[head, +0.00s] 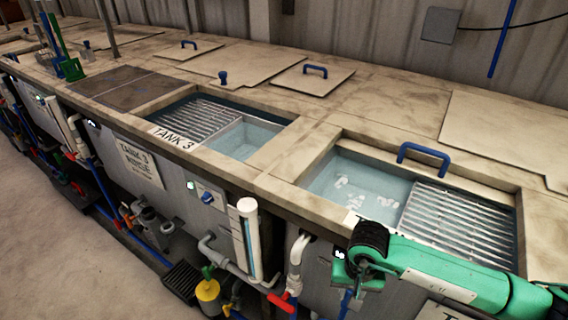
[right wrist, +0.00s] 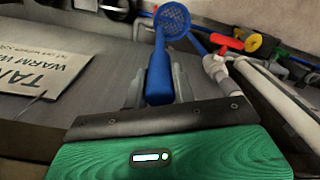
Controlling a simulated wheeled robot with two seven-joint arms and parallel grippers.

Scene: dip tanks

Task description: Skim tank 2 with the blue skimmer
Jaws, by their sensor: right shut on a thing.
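The blue skimmer (right wrist: 158,70) shows in the right wrist view, its thick handle between my right gripper's fingers (right wrist: 158,92) and its round perforated head (right wrist: 172,18) pointing away. In the head view my right gripper (head: 349,284) is low in front of the tank fronts, below the rim; a bit of blue shows under it. Above it, the open tank to the right of tank 3 (head: 360,184) holds pale blue water with white floating patches and a metal grate (head: 450,222) at its right. My left gripper is out of view.
Tank 3 (head: 172,139) is open with a grate and clear water. A blue handle (head: 423,155) stands at the right tank's back rim. Pipes, a red valve (head: 282,301) and a white vertical tube (head: 247,238) stick out of the front. Closed lids lie behind.

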